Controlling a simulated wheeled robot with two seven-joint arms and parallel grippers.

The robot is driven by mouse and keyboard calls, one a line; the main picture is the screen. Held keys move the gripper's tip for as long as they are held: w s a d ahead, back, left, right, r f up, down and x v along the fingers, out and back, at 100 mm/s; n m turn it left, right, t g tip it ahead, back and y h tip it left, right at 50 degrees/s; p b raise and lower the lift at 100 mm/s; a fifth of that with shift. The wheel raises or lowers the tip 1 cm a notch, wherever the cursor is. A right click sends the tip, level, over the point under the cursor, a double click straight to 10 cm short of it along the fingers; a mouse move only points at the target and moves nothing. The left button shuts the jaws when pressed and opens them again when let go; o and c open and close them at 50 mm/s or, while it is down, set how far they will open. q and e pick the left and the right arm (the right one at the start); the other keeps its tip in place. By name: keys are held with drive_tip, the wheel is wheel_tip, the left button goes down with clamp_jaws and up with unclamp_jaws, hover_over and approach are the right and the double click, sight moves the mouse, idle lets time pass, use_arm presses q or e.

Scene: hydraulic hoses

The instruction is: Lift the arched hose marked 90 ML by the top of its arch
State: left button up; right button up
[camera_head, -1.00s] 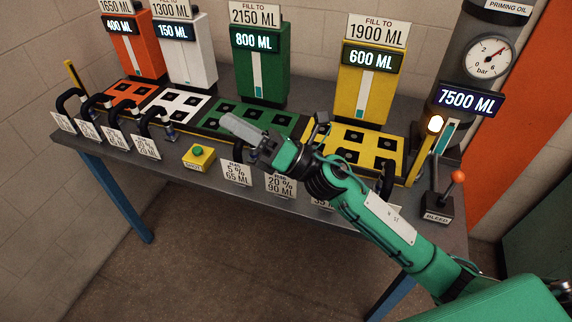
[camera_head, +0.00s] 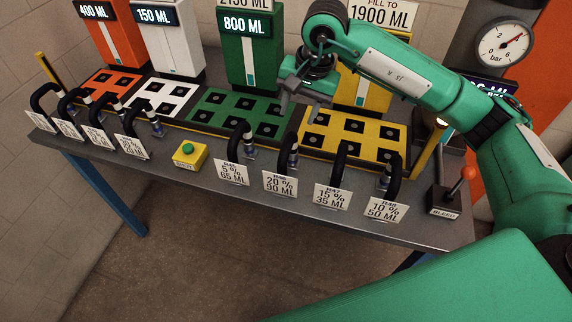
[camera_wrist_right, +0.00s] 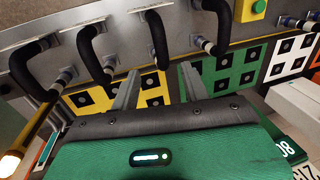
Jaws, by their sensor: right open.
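The arched black hose marked 90 ML (camera_head: 285,152) stands at the table's front edge, behind its white card (camera_head: 280,184) reading 20 % 90 ML. Its arch also shows in the right wrist view (camera_wrist_right: 160,38), upside down. My right gripper (camera_head: 298,103) is behind and above this hose, over the border of the green and yellow socket panels. In the right wrist view its two fingers (camera_wrist_right: 158,85) are apart and empty, with the hose beyond the gap between them and not touched. My left gripper is not in view.
The 65 ML hose (camera_head: 238,142) and the 35 ML hose (camera_head: 338,165) stand close on either side, with the 50 ML hose (camera_head: 391,176) farther right. A yellow button box (camera_head: 190,155) sits left. Tall dispensers (camera_head: 250,60) stand behind. A bleed lever (camera_head: 455,185) is at right.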

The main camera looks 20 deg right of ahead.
sight(289, 142)
drive_tip(key=f+p, duration=0.1)
drive_tip(key=f, duration=0.4)
drive_tip(key=w+a+f+p, duration=0.1)
drive_tip(key=f, duration=0.1)
drive_tip(key=shift+a+f+p, duration=0.1)
drive_tip(key=shift+f+p, duration=0.2)
drive_tip(key=shift+f, duration=0.05)
drive_tip(key=f+p, duration=0.2)
drive_tip(key=f, duration=0.1)
drive_tip(key=w+f+p, duration=0.1)
drive_tip(key=shift+a+f, duration=0.3)
drive_tip(key=shift+f, duration=0.4)
clamp_jaws()
